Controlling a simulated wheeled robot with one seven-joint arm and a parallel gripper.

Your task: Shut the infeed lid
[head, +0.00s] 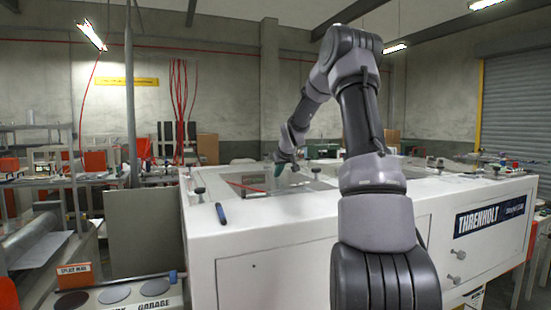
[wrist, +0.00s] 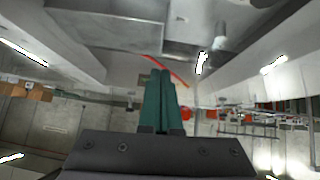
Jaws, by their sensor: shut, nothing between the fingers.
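The white machine (head: 270,235) marked THRENHOLT fills the middle of the head view. A clear, dark-edged panel (head: 248,187) shows at its top, near my gripper; I cannot tell whether it is the infeed lid, or how far any lid stands open. My gripper (head: 281,169) is above the machine's top at the end of my outstretched arm, small in the head view. In the wrist view my gripper's green fingers (wrist: 160,74) are together with nothing between them. Pale grey machine surfaces (wrist: 130,35) show beyond the fingertips; contact cannot be told.
A blue-black handle-like object (head: 220,213) lies on the machine's near left top edge. Small dark knobs (head: 199,191) stand on the rim. A station with round pads (head: 114,294) is at front left. Cluttered benches line the back, and a grey roller door (head: 515,110) is at right.

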